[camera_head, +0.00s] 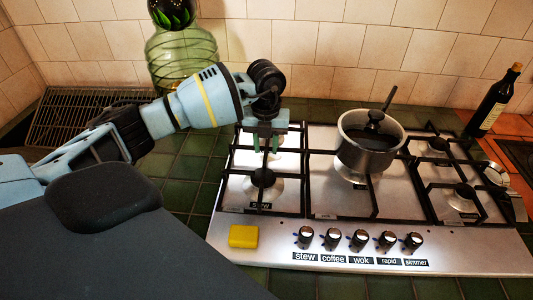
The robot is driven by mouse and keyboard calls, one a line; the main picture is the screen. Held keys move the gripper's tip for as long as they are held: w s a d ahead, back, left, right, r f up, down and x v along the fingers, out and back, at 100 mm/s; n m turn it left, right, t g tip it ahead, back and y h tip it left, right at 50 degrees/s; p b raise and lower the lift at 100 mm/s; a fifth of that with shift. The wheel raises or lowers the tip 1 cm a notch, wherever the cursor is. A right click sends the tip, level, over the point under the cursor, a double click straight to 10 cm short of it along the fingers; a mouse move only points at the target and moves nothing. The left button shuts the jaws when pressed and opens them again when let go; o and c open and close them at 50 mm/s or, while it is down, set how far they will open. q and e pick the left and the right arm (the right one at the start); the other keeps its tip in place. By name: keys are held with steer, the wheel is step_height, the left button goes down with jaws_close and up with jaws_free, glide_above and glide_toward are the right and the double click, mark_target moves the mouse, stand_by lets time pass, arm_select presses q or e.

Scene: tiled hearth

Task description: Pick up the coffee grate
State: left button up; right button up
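A steel gas hob (300,228) carries black grates and a row of knobs labelled stew, coffee, wok, rapid and simmer. A black grate (232,172) covers the two left burners. The front left burner has a small label that seems to read stew. The rear left burner, behind my gripper, is mostly hidden, so I cannot read a coffee label there. My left gripper (269,147) points down over the middle of this left side, its two fingers apart. I cannot tell whether its tips touch a grate bar. My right gripper is not in view.
A steel pot (369,146) with a dark handle stands on the middle grate. A yellow block (243,236) lies at the hob's front left. A dark bottle (493,101) stands at right, a green glass jar (177,58) behind my arm. A wire rack (75,118) is at far left.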

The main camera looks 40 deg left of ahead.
mark_target(266, 153)
arm_select(q)
step_height(266, 153, down, 4)
steer(key=shift+f, duration=0.1)
steer(key=shift+c, duration=0.3)
jaws_close()
steer(key=shift+w+a, duration=0.1)
stand_by(1.1)
steer(key=shift+r, duration=0.3)
